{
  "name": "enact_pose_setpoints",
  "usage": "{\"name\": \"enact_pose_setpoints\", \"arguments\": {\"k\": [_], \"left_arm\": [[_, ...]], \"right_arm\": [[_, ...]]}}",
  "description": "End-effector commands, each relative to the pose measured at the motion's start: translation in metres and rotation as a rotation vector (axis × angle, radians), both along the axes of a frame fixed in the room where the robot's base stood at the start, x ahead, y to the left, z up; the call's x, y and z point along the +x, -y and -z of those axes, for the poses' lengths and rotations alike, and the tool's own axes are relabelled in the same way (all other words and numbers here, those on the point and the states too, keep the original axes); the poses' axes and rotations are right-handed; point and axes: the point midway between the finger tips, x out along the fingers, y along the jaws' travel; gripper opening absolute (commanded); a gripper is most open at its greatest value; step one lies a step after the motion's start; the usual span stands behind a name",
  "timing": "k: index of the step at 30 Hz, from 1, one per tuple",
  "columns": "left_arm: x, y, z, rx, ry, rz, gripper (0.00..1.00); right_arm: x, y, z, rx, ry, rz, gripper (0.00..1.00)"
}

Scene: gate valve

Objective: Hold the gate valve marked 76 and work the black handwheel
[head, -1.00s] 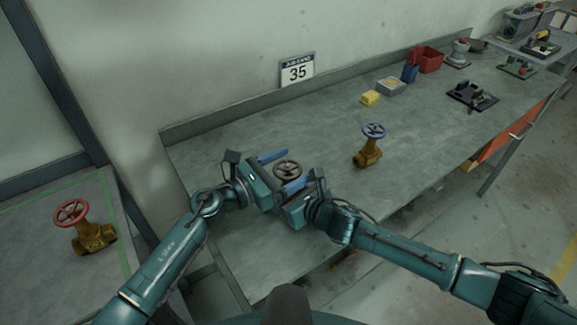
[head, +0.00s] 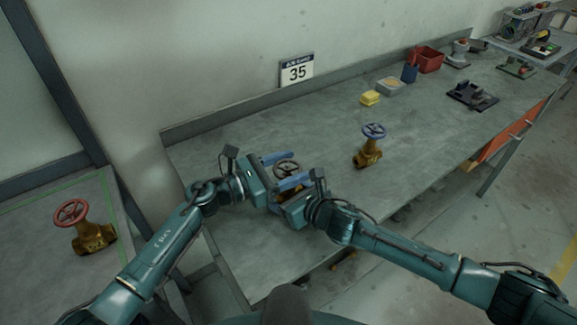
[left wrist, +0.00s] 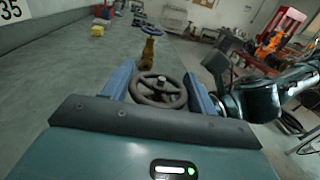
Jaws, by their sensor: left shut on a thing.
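The black handwheel (head: 286,169) tops a valve on the bench, mostly hidden by my grippers. It shows clearly in the left wrist view (left wrist: 158,89), between my left gripper's blue fingers. My left gripper (head: 284,169) is shut on the handwheel, with a finger at either side of its rim. My right gripper (head: 291,198) is low at the near side of this valve. No number 76 can be read.
A brass valve with a blue handwheel (head: 368,146) stands to the right on the bench (head: 225,155). A red-wheeled valve (head: 86,228) stands on the left table. A sign reading 35 (head: 297,70) is at the wall. A yellow block (head: 370,98) and red bin (head: 428,60) lie farther back.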

Motion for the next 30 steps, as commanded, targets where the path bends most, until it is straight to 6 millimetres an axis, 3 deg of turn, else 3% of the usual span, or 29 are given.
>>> {"name": "enact_pose_setpoints", "arguments": {"k": [15,30], "left_arm": [[-0.0002,0.0008,0.0016,0.005,-0.001,0.436,0.35],[-0.0022,0.0010,0.0027,0.006,-0.002,0.647,0.35]], "right_arm": [[0.0002,0.0001,0.0000,-0.002,0.002,0.000,0.33],[-0.0004,-0.0008,-0.0002,-0.002,0.003,-0.002,0.33]]}}
